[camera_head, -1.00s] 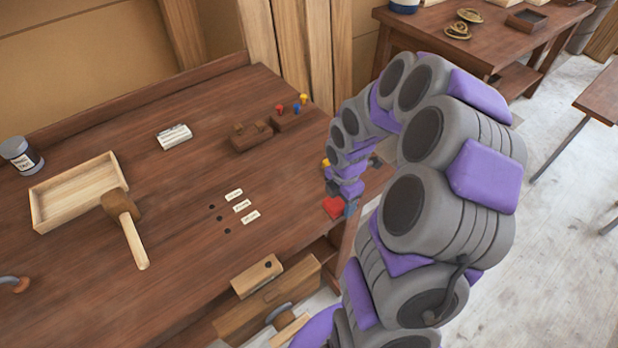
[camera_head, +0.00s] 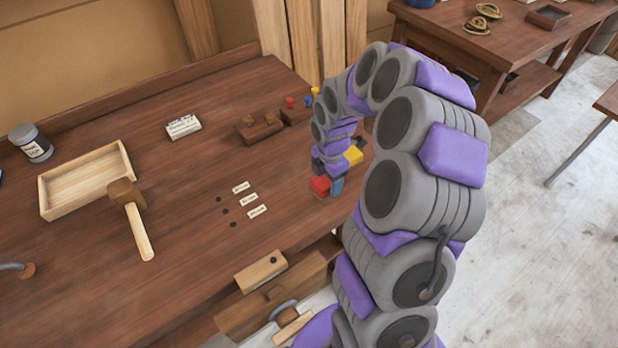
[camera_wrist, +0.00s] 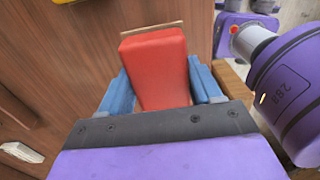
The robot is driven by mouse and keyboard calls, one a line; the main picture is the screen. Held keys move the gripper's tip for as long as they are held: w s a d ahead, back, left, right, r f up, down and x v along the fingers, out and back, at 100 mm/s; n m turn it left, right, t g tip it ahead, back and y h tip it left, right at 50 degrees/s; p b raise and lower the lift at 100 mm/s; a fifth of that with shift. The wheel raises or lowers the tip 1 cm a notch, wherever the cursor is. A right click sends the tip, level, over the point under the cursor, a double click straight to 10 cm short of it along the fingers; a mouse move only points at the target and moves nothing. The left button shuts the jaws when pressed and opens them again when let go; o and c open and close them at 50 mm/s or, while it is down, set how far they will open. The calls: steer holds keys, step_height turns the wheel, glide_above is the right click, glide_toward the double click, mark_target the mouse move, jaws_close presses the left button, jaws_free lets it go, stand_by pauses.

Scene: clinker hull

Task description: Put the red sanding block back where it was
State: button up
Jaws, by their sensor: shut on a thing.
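The red sanding block (camera_head: 320,186) is held in my gripper (camera_head: 328,184) over the right end of the wooden workbench. In the wrist view the red block (camera_wrist: 155,65) stands between the two blue fingers of my gripper (camera_wrist: 160,88), one on each side of it. A thin pale strip (camera_wrist: 150,31) shows just beyond the block's far end. Whether the block touches the bench is hard to tell. A yellow piece (camera_head: 353,155) shows right beside the gripper; what it belongs to is unclear.
On the bench are three pale labels (camera_head: 248,199) beside dark spots, a mallet (camera_head: 130,215), an open wooden tray (camera_head: 60,205), a jar (camera_head: 32,143), a white card block (camera_head: 183,126) and a brown wooden piece (camera_head: 260,128) near coloured pegs (camera_head: 303,98).

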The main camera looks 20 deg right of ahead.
mark_target(309, 177)
steer(key=w+a, duration=0.2)
steer(key=w, duration=0.1)
steer(key=w+a, duration=0.1)
steer(key=w, duration=0.1)
steer(key=shift+f+b, duration=0.25)
steer(key=shift+b, duration=0.15)
steer(key=shift+w+a+f+b, duration=0.15)
steer(key=shift+w+f, duration=0.1)
steer(key=shift+f, duration=0.35)
steer(key=shift+w+f+b, duration=0.15)
steer(key=shift+w+f, duration=0.1)
steer(key=shift+f, duration=0.75)
steer(key=shift+f, duration=0.3)
steer(key=shift+s+f, duration=0.15)
steer(key=shift+f, duration=0.1)
